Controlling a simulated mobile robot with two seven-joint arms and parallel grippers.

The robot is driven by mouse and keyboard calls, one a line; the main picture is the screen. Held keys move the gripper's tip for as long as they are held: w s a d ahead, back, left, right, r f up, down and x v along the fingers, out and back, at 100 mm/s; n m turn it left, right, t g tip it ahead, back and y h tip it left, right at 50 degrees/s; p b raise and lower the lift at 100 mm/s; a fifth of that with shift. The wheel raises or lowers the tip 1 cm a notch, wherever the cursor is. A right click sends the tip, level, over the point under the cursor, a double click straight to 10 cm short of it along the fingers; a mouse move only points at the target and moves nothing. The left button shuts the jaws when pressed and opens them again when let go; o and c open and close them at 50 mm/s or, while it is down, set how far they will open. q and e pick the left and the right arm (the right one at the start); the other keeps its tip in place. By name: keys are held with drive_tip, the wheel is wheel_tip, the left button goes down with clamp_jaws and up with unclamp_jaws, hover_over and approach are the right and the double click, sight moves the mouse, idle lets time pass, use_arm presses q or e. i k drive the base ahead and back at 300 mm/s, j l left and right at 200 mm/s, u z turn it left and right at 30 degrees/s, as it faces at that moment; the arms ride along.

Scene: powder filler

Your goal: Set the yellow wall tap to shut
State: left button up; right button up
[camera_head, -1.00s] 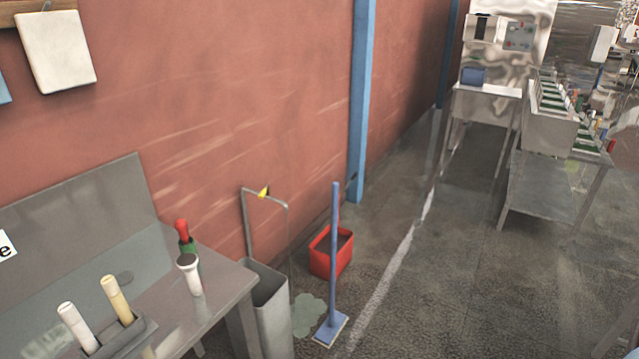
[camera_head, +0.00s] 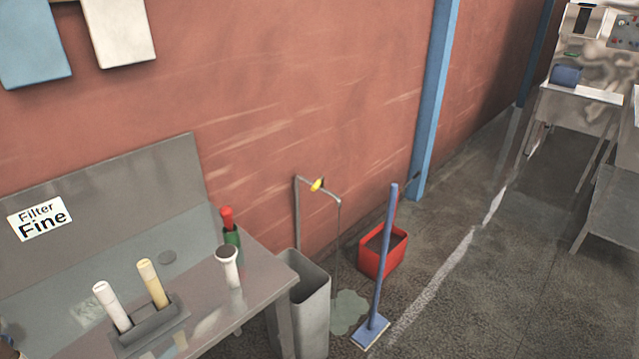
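The yellow wall tap (camera_head: 317,185) sits on a thin grey pipe (camera_head: 298,215) that rises by the red-brown wall and bends over to the right. A thin line, perhaps running water, hangs from the pipe's end down toward a pale green puddle (camera_head: 349,312) on the floor. The tap is small here, and I cannot tell its handle setting for sure. Neither of my grippers is in view.
A grey bin (camera_head: 311,310) stands below the tap, beside a steel table (camera_head: 262,283) with bottles and a holder. A red bucket (camera_head: 383,252) and a blue upright mop (camera_head: 386,260) stand to the right. Open floor lies further right.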

sight(316, 186)
drive_tip(key=i+l+u, duration=0.1)
drive_tip(key=i+l, duration=1.35)
drive_tip(key=i+l+u, duration=0.15)
drive_tip(key=i+l, duration=0.55)
drive_tip(key=l, duration=0.15)
